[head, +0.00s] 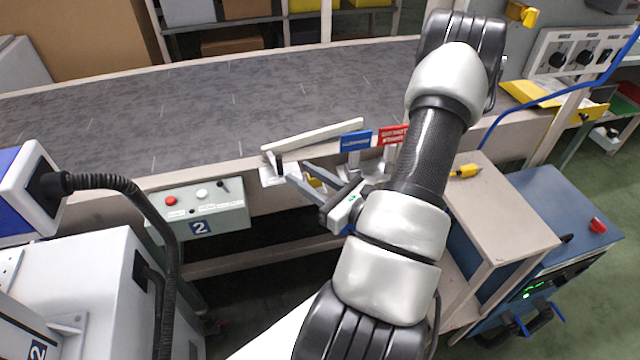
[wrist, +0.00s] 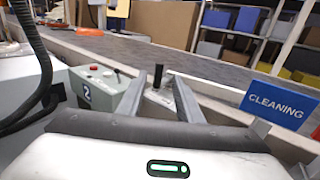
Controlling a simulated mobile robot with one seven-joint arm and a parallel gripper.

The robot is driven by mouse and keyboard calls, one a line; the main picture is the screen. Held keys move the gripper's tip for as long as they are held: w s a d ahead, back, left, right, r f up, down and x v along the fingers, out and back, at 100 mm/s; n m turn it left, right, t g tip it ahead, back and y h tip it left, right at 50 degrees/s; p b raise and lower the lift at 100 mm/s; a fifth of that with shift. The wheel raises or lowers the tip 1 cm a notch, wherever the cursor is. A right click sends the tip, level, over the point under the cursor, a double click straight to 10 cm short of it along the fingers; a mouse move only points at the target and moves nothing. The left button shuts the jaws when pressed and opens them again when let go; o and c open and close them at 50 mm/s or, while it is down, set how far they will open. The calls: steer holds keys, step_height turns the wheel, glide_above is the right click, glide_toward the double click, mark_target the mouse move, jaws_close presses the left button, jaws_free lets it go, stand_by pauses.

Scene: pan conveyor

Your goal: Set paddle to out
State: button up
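The paddle (head: 315,138) is a long pale bar at the conveyor's near edge, slanting up to the right over the belt. Its left end is by a small light bracket (head: 272,178) on the near rail. In the wrist view an upright black handle (wrist: 159,79) stands on a light plate ahead of my fingers. My gripper (head: 299,173) is open and empty, its two fingers pointing at the bracket. In the wrist view the handle shows between the fingertips (wrist: 160,88), seemingly a little beyond them. Contact is not visible.
A blue sign (head: 356,141) reading CLEANING in the wrist view and a red sign (head: 393,134) stand right of the paddle. A control box (head: 200,210) marked 2 hangs on the near rail at left. The belt (head: 200,105) is clear.

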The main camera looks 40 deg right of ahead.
steer(key=shift+s+d, duration=0.2)
steer(key=shift+s, duration=0.95)
steer(key=shift+s+d, duration=0.2)
steer(key=shift+s, duration=0.95)
